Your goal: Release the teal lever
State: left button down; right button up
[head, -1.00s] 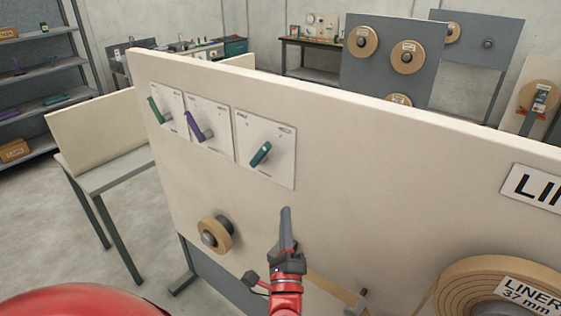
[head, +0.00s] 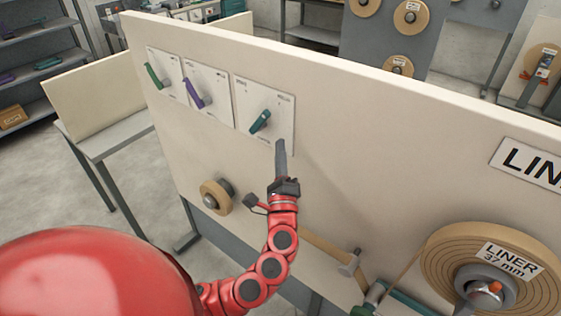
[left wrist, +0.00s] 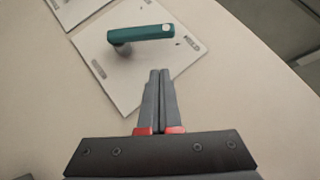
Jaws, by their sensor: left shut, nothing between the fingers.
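The teal lever (head: 260,121) is mounted on a white plate (head: 284,108) on the cream panel, tilted with one end up and to the right in the head view. In the left wrist view the teal lever (left wrist: 142,33) lies across its plate, beyond the fingertips. My left gripper (head: 281,143) is shut and empty, its fingers pointing up, just below and right of the lever and apart from it. The fingers also show closed together in the left wrist view (left wrist: 159,75). My right gripper is not in view.
A purple lever (head: 193,93) and a green lever (head: 156,76) sit on plates to the left. Below are a small tape roll (head: 216,196), a tape strip (head: 326,247) and a large liner roll (head: 441,262). Bare panel lies right of the teal lever's plate.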

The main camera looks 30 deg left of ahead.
aim_at(259, 122)
pick_arm(q)
jog(key=a+r+p, duration=0.1)
jog(key=a, duration=0.1)
jog(key=w+a+r+p, duration=0.1)
jog(key=a+r, duration=0.1)
jog(key=shift+w+p, duration=0.2)
jog(key=shift+p, duration=0.1)
jog(key=shift+w, duration=0.15)
